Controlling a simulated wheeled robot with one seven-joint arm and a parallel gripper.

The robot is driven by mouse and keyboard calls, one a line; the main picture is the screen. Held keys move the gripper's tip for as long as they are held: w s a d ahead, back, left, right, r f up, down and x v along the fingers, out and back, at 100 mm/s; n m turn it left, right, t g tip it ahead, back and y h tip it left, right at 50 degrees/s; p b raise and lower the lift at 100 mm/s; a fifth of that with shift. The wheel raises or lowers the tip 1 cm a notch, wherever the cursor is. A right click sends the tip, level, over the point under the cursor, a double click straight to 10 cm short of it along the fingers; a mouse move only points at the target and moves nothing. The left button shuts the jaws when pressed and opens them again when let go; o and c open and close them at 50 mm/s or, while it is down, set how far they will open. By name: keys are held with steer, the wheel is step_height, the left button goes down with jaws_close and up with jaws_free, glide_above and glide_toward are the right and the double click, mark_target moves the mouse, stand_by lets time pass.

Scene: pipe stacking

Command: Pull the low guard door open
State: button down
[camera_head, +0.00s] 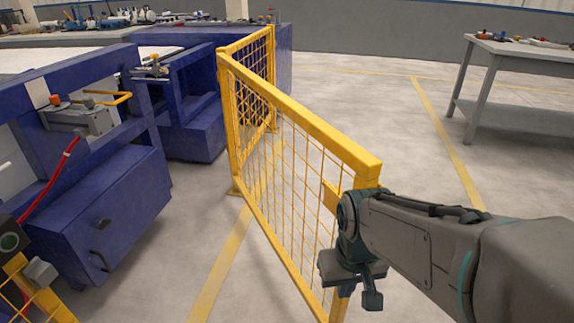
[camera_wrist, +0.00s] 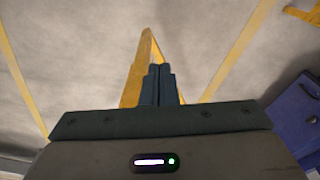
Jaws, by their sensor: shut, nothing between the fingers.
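The low guard door (camera_head: 300,190) is a yellow frame with wire mesh. It stands swung out at an angle from its post, its free end toward me at the right. My gripper (camera_head: 364,292) is at the door's free end, low beside the end upright. In the wrist view my two dark fingers (camera_wrist: 158,84) are together with nothing between them. The yellow door (camera_wrist: 136,82) shows close beside and behind them. I cannot tell whether they touch it. A handle is not clearly visible; my arm covers part of the door's free end.
A fixed yellow mesh panel (camera_head: 256,75) stands behind the door. Blue machine units (camera_head: 110,215) stand at the left. A grey workbench (camera_head: 515,55) is at the upper right. The floor (camera_head: 375,130) beyond the door is clear, with yellow lines.

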steer(key=w+a+r+n+t+h+p, duration=0.1)
steer(key=w+a+r+n+h+p, duration=0.45)
steer(key=n+p, duration=0.85)
steer(key=w+a+r+n+t+h+p, duration=0.1)
steer(key=w+a+r+n+h+p, duration=0.45)
steer(key=p, duration=1.35)
steer(key=n+y, duration=0.2)
steer(key=y, duration=0.1)
glide_toward(336, 207)
step_height(336, 207, down, 4)
steer(key=d, duration=0.1)
steer(key=w+d, duration=0.1)
steer(key=shift+d+f, duration=0.1)
steer(key=shift+d, duration=0.3)
steer(key=shift+w+d+p, duration=0.15)
steer(key=shift+d+p, duration=0.15)
steer(key=shift+d, duration=0.15)
